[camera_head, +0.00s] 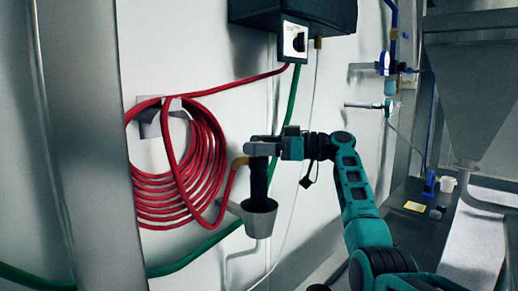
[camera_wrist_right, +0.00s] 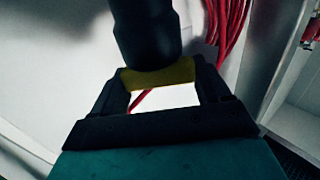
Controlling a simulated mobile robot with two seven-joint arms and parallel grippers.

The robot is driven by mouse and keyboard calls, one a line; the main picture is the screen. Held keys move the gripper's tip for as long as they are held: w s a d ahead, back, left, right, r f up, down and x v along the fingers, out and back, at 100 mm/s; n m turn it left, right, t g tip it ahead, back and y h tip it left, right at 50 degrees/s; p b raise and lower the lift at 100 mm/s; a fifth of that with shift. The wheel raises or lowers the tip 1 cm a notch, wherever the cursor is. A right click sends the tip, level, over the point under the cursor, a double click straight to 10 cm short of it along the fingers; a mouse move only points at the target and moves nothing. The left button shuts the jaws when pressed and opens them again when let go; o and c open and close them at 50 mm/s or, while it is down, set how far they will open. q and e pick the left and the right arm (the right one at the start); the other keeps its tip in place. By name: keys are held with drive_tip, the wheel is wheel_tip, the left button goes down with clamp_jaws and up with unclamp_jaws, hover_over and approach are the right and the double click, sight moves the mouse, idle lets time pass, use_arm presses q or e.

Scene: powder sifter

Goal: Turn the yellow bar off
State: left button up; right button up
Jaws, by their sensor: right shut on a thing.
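The yellow bar (camera_head: 240,162) shows in the head view as a short tan-yellow piece at the left end of my right gripper (camera_head: 262,148). In the right wrist view the yellow bar (camera_wrist_right: 158,76) lies across between the two dark fingertips, and the gripper is shut on it. A thick black handle (camera_head: 259,178) stands upright below the gripper in the head view, with its lower end inside a grey cup (camera_head: 260,217). The black handle (camera_wrist_right: 147,32) partly covers the bar in the wrist view. My left gripper is not in view.
A coiled red hose (camera_head: 178,205) hangs on the white wall to the left. A green hose (camera_head: 205,245) runs behind the cup. A dark box with a switch (camera_head: 293,40) is above. A grey post (camera_head: 85,150) stands at the left. A metal hopper (camera_head: 470,90) is at the right.

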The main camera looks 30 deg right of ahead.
idle(0.5)
drive_tip(key=o, duration=1)
drive_tip(key=b+v, duration=0.1)
drive_tip(key=v, duration=1.2)
drive_tip(key=shift+w, duration=0.1)
